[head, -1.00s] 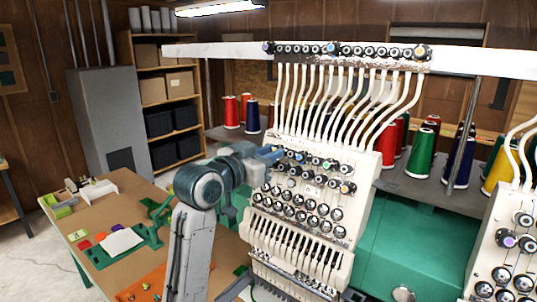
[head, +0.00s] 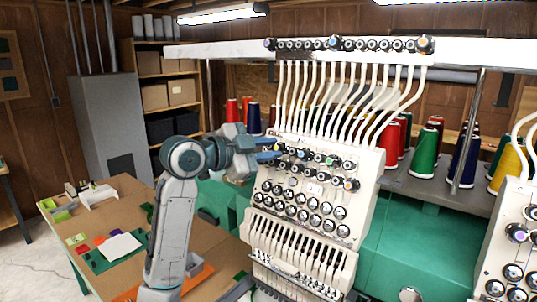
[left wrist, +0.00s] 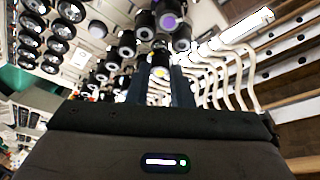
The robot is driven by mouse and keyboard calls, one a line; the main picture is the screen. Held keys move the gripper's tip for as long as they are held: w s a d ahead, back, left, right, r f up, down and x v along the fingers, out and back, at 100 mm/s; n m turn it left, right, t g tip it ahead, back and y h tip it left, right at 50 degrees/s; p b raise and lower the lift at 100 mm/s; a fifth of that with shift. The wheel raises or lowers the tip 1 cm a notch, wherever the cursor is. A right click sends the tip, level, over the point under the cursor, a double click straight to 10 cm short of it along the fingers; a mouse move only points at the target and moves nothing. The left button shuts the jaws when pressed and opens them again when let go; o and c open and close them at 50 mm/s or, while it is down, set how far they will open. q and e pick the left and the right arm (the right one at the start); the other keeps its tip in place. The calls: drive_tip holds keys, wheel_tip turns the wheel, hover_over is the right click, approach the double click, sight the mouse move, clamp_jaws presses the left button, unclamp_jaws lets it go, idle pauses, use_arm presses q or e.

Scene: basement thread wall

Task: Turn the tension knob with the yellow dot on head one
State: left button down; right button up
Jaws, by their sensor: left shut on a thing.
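The knob with the yellow dot (left wrist: 160,72) sits between the fingers of my left gripper (left wrist: 166,88) in the left wrist view. In the head view my left gripper (head: 271,151) is at the upper left corner of the white panel of the middle embroidery head (head: 310,200), at the left end of its top knob row. It is shut on the knob, and the fingers largely hide that knob in the head view. A purple-dot knob (left wrist: 170,21) shows beyond it in the left wrist view. My right gripper is not in view.
Other tension knobs (head: 331,160) crowd the panel close to the fingers. White thread tubes (head: 345,100) rise behind it to a rail (head: 300,55). A second head (head: 510,245) stands at the right. A work table (head: 125,190) with coloured patches is at the left.

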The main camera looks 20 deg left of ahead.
use_arm(q)
drive_tip(key=m, duration=0.2)
drive_tip(key=m+g, duration=0.1)
drive_tip(key=m, duration=0.1)
drive_tip(key=shift+r+g+b, duration=0.15)
drive_tip(key=shift+g+b, duration=0.15)
drive_tip(key=m+g, duration=0.1)
drive_tip(key=m, duration=0.2)
drive_tip(key=shift+w+r+m, duration=0.1)
drive_tip(key=shift+r+m, duration=0.05)
drive_tip(key=shift+m, duration=0.25)
drive_tip(key=m+g+y, duration=0.1)
drive_tip(key=m, duration=0.2)
drive_tip(key=shift+r, duration=0.1)
drive_tip(key=shift+m+g+y, duration=0.4)
drive_tip(key=shift+m+y, duration=0.1)
drive_tip(key=shift+m, duration=1)
drive_tip(key=c, duration=1.3)
unclamp_jaws()
drive_tip(key=shift+r, duration=0.1)
drive_tip(key=shift+b, duration=0.3)
